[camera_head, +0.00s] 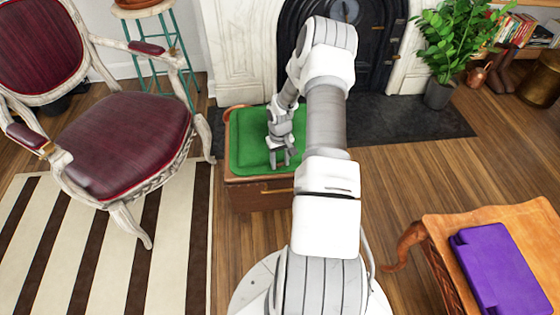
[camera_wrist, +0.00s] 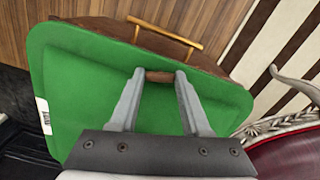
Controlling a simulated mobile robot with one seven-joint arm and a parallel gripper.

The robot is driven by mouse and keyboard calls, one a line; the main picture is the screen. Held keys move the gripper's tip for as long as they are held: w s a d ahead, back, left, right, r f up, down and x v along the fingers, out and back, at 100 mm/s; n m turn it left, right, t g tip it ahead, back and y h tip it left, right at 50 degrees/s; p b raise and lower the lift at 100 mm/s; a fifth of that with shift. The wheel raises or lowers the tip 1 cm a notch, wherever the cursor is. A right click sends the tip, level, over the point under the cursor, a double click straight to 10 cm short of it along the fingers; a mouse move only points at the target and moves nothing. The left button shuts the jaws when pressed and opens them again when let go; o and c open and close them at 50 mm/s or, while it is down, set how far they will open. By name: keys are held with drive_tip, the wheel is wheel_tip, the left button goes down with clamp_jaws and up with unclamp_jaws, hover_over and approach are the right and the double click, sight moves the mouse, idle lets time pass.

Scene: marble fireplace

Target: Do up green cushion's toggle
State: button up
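The green cushion (camera_head: 245,140) lies on top of a brown wooden box seat and fills most of the wrist view (camera_wrist: 90,90). A small brown toggle (camera_wrist: 160,77) shows at the cushion's edge on the side of the box's brass-coloured handle. My gripper (camera_wrist: 160,74) is over the cushion with its two grey fingers apart, one on each side of the toggle. The toggle spans the gap between the fingertips; I cannot tell whether they press on it. In the head view my gripper (camera_head: 280,162) points down at the cushion's front part. The toggle's loop cannot be made out.
The box seat (camera_head: 255,197) has a long handle (camera_wrist: 165,34) on its front. A red upholstered armchair (camera_head: 125,140) stands close on the left. A wooden table (camera_head: 450,245) with a purple case (camera_head: 500,265) is at front right. Wooden floor is clear between.

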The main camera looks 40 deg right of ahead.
sight(280, 164)
drive_tip(key=o, duration=0.5)
drive_tip(key=shift+c, duration=0.2)
wheel_tip(280, 164, up, 18)
drive_tip(key=p, duration=1.1)
drive_tip(key=shift+f+p, duration=0.25)
drive_tip(key=shift+p, duration=0.05)
